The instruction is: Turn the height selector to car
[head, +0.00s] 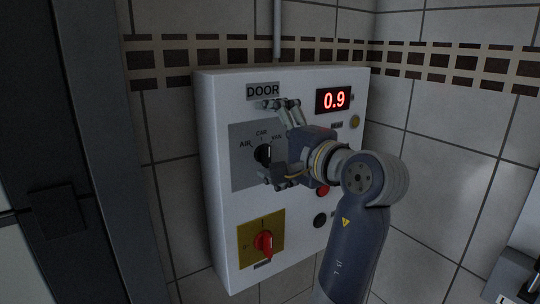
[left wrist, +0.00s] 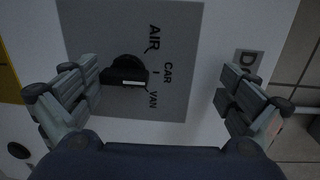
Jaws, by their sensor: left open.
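The height selector (head: 262,154) is a black knob on a grey plate (head: 243,172) marked AIR, CAR and VAN. In the left wrist view the knob (left wrist: 124,72) lies between my fingers, nearer the left one. Its handle with a white line points roughly toward the CAR mark; the exact setting is hard to tell. My left gripper (head: 268,144) is open in front of the plate, with one finger above the knob and one below. No finger clearly touches the knob. The left gripper (left wrist: 156,88) is empty. My right gripper is out of view.
The white control box (head: 212,215) carries a DOOR label (head: 263,91), a red 0.9 display (head: 334,101), a red rotary switch (head: 263,243) on a yellow plate, and several buttons beside my wrist. A dark frame (head: 90,150) stands at left. Tiled wall surrounds the box.

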